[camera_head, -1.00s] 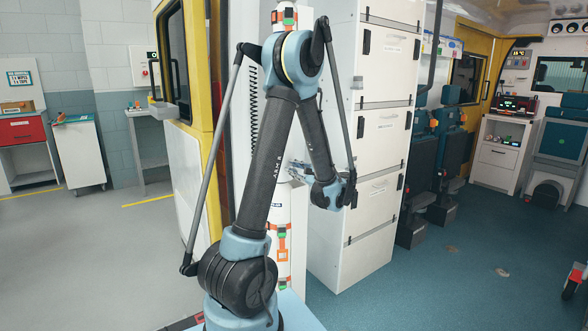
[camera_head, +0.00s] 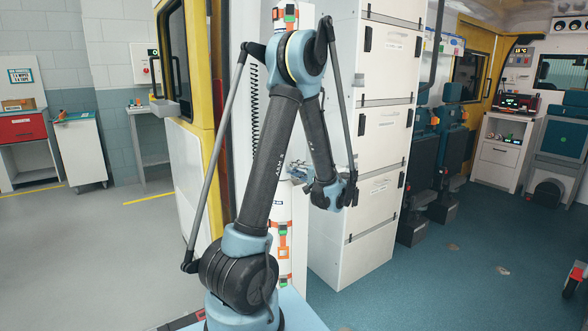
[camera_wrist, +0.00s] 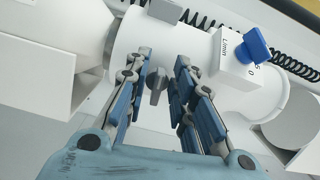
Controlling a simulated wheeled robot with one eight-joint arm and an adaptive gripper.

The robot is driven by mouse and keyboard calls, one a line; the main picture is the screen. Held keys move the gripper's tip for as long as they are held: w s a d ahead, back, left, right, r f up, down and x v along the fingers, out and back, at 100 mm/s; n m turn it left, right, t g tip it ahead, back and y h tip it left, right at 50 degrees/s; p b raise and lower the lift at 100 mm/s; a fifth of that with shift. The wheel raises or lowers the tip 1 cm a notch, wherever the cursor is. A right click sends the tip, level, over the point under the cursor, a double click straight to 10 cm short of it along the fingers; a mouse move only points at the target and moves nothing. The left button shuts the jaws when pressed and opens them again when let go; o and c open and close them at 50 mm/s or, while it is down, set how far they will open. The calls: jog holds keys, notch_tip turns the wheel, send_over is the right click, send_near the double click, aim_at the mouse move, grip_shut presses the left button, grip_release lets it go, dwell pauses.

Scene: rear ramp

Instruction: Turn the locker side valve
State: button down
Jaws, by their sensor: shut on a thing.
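In the wrist view, a small dark grey valve handle (camera_wrist: 157,85) sits on a white cylinder (camera_wrist: 130,45). My gripper (camera_wrist: 163,60) has its blue-padded fingers on either side of this handle and is shut on it. In the head view, my gripper (camera_head: 300,170) reaches left from my wrist to the white cylinder (camera_head: 283,215) beside the locker. The handle is hidden in that view.
The tall white locker (camera_head: 375,150) stands close to the right of my wrist. A yellow door frame (camera_head: 203,110) is behind my arm on the left. A black coiled cord (camera_wrist: 290,62) runs past the blue knob. The floor at right (camera_head: 450,285) is mostly clear.

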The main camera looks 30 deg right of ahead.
jog(key=shift+d+n, duration=0.1)
jog(key=shift+n, duration=0.5)
jog(key=c, duration=1.7)
grip_release()
jog(key=v, duration=1.2)
